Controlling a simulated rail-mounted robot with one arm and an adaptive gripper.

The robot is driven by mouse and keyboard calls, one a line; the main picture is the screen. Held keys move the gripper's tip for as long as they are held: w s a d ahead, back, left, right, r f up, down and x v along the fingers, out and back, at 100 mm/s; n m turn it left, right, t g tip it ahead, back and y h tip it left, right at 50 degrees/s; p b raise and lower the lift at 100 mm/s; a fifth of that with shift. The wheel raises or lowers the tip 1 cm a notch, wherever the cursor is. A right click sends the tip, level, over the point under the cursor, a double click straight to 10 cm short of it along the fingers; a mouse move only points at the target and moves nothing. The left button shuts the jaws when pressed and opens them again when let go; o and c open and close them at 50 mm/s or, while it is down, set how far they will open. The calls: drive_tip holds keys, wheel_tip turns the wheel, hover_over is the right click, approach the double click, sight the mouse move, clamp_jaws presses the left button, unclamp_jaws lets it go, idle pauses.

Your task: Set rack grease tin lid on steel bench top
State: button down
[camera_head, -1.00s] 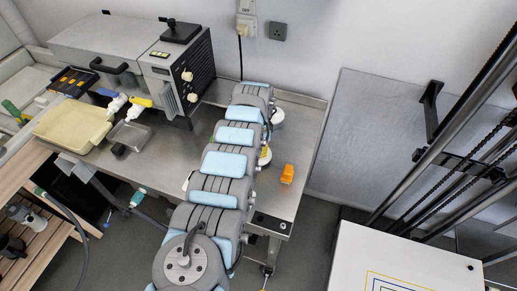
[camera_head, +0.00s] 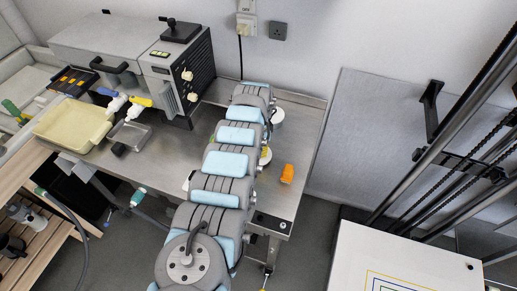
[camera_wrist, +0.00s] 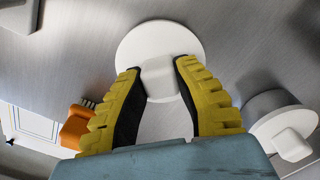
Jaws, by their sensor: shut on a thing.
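The white round lid (camera_wrist: 152,35) has a square knob (camera_wrist: 158,78) that sits between my gripper's yellow-ridged fingers (camera_wrist: 160,85) in the wrist view. My gripper is shut on the knob. In the head view the lid (camera_head: 265,157) shows only as a white edge beside my arm, which hides most of my gripper. The lid is over the steel bench top (camera_head: 270,195); I cannot tell whether it touches the steel.
A grey round container with a white knobbed top (camera_wrist: 290,135) stands close by on the right in the wrist view. An orange block (camera_head: 287,173) lies on the bench near its right side. A grey machine (camera_head: 175,75) and a cream tray (camera_head: 72,125) are at left.

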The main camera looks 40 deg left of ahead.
drive_tip(key=shift+f+b, duration=0.35)
drive_tip(key=shift+f, duration=0.15)
idle(0.4)
drive_tip(key=c, duration=0.8)
unclamp_jaws()
drive_tip(key=shift+r, duration=0.2)
drive_tip(key=shift+r+p, duration=3.85)
drive_tip(key=shift+p, duration=0.3)
drive_tip(key=shift+r, duration=0.1)
wheel_tip(320, 180, up, 12)
drive_tip(key=shift+f, duration=0.1)
